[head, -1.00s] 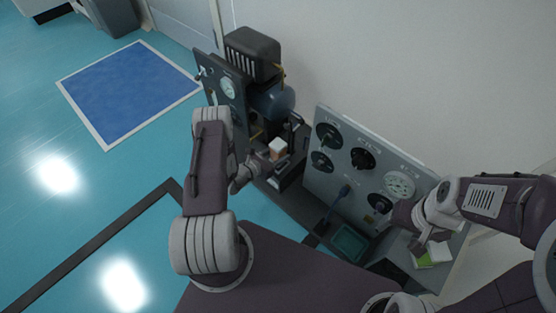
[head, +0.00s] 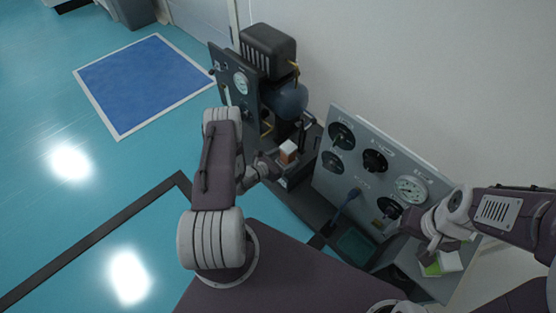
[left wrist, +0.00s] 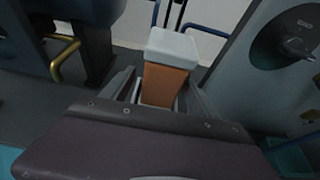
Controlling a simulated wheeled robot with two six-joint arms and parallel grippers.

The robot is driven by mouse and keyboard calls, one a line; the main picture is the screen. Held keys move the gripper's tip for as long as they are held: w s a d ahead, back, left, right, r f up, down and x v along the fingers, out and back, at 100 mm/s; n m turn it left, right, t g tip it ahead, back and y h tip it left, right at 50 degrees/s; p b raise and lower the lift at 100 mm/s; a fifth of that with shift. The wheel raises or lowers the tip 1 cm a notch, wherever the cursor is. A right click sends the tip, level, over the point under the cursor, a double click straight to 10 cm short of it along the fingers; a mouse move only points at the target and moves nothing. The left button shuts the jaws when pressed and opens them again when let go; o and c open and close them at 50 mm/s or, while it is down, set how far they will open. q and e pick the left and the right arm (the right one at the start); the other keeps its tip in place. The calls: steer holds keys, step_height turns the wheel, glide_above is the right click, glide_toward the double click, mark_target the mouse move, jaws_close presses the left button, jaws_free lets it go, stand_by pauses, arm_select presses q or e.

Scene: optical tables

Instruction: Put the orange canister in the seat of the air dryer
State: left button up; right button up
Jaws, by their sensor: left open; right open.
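The orange canister (head: 287,156) has a pale grey-white cap and stands upright by the air dryer and compressor unit. It also shows in the left wrist view (left wrist: 166,85), between the two fingers of my left gripper (left wrist: 163,88). The fingers are open on both sides of it, and I cannot tell whether they touch it. In the head view my left gripper (head: 277,162) is right beside the canister, partly hidden by my arm. My right gripper (head: 430,254) is open by the right end of the grey panel. I cannot make out the dryer's seat clearly.
A grey panel (head: 335,187) with black knobs and a gauge stands against the wall. A dark compressor (head: 287,98) is behind the canister. A green-and-white item (head: 448,262) and a teal tray (head: 354,243) lie in front of the panel. The floor at left is clear.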

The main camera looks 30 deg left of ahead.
arm_select(q)
steer(key=p+v, duration=0.6)
steer(key=v, duration=0.5)
steer(key=s+d+r+m+g+h, duration=0.3)
steer(key=d+r+m+g, duration=0.3)
steer(key=d+r+m, duration=0.1)
steer(key=s+d+r+m+g+h, duration=0.3)
steer(key=d+r+m+g+h, duration=0.15)
steer(key=d+r+m, duration=0.3)
steer(key=s+r+m+g+y, duration=0.3)
steer(key=s+m+g+y, duration=0.3)
steer(key=m, duration=0.3)
steer(key=a+r+m+t+y, duration=0.4)
steer(key=r+m+y, duration=0.2)
steer(key=m, duration=0.2)
steer(key=shift+w+r, duration=0.2)
steer(key=shift+w, duration=0.25)
steer(key=shift+a+m+t, duration=0.1)
steer(key=shift+m+t, duration=0.15)
